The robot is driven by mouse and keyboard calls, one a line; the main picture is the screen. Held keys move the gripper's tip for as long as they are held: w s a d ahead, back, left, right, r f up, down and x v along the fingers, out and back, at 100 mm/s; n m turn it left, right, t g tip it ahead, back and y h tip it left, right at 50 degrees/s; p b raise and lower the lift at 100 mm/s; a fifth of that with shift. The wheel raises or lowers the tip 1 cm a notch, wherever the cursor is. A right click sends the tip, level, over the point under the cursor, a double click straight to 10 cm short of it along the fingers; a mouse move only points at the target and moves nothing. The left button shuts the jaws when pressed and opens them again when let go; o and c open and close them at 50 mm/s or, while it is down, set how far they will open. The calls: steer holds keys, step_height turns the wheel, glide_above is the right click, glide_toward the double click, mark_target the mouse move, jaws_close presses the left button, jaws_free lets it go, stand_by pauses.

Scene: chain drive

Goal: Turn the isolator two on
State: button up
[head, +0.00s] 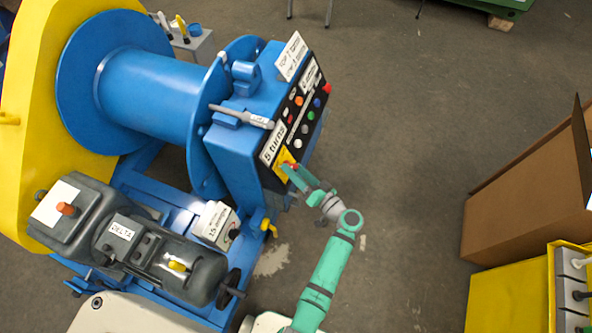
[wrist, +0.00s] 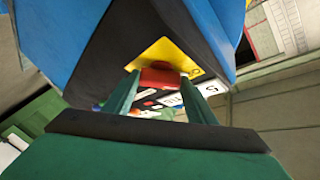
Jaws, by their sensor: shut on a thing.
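A red switch handle on a yellow plate (head: 280,156), which looks like an isolator, is at the lower corner of the black control panel on the blue machine. I cannot read a number on it. In the wrist view the red handle (wrist: 160,77) sits between the two green fingers of my gripper (wrist: 160,98), with the yellow plate (wrist: 172,53) behind it. My gripper (head: 291,168) is shut on this handle in the head view too, reaching it from the lower right. The fingers partly hide the handle's angle.
A label reading "5 turns" (head: 272,143) and several coloured buttons (head: 304,129) are beside the plate. A small box marked 1.5 (head: 215,223) and a grey motor marked DELTA (head: 122,232) stand lower left. A cardboard box (head: 520,205) is at right; the floor between is clear.

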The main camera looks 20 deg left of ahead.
steer(key=m+h, duration=0.1)
steer(key=m, duration=0.1)
steer(key=m+h, duration=0.2)
steer(key=m, duration=0.1)
steer(key=r+m+h, duration=0.1)
steer(key=m, duration=0.2)
steer(key=shift+s+a+h, duration=0.1)
steer(key=shift+a+h, duration=0.15)
steer(key=shift+h, duration=0.15)
steer(key=m+h, duration=0.1)
steer(key=m+g, duration=0.1)
steer(key=m, duration=0.1)
steer(key=shift+a+r+m+h, duration=0.1)
steer(key=shift+r+m+h, duration=0.1)
steer(key=shift+m+h, duration=0.15)
steer(key=m+g+h, duration=0.2)
steer(key=m, duration=0.1)
steer(key=shift+a+r, duration=0.1)
steer(key=shift+w+m+g, duration=0.25)
steer(key=shift+g, duration=0.05)
steer(key=o, duration=1.1)
steer(key=shift+s+a, duration=0.1)
